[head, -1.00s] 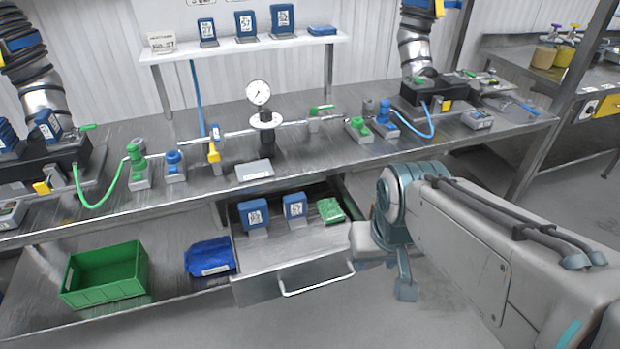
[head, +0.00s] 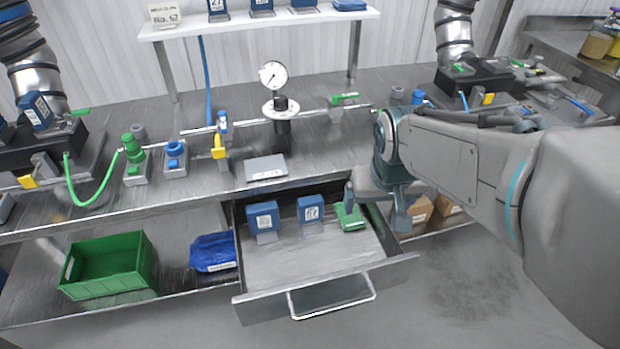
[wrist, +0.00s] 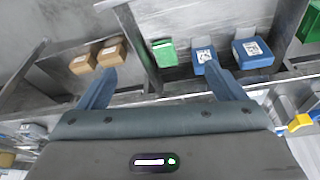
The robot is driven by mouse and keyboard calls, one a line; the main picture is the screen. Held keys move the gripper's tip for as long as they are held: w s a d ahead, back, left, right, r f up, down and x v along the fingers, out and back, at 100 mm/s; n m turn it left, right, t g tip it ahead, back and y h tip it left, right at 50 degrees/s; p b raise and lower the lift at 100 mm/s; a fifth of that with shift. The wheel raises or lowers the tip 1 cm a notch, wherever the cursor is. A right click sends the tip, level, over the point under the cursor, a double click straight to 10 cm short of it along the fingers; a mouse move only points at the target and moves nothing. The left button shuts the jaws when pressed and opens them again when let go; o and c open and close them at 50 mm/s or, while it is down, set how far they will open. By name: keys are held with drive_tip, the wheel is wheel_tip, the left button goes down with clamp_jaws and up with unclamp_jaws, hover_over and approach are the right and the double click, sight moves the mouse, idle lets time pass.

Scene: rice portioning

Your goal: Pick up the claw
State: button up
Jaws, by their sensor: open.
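No thing that I can surely call a claw stands out in either view. The open drawer (head: 275,283) under the bench holds two blue boxes with white labels, one at the left (head: 263,216) and one in the middle (head: 311,209), and a green packet (head: 349,217) at the right. My gripper (head: 376,208) is over the drawer's right side in the head view, close to the green packet. In the wrist view my gripper (wrist: 160,70) is open and empty. The green packet (wrist: 164,53) shows beyond its fingers, with the blue boxes to the right.
Cardboard boxes (head: 415,213) stand right of the drawer. The bench carries a gauge (head: 273,75), valves and a flat grey plate (head: 266,168). The floor at front right is clear.

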drive_tip(key=n+y+b, duration=0.1)
drive_tip(key=n+b, duration=0.1)
drive_tip(key=b, duration=0.3)
approach(311, 201)
drive_tip(key=shift+t, duration=0.4)
drive_tip(key=x, duration=0.6)
drive_tip(key=shift+s+f, duration=0.1)
drive_tip(key=shift+f, duration=0.2)
drive_tip(key=shift+b+x, duration=0.55)
drive_tip(key=shift+x, duration=2.45)
drive_tip(key=shift+s+a+f, duration=0.1)
drive_tip(key=shift+s, duration=0.1)
drive_tip(key=c, duration=1.5)
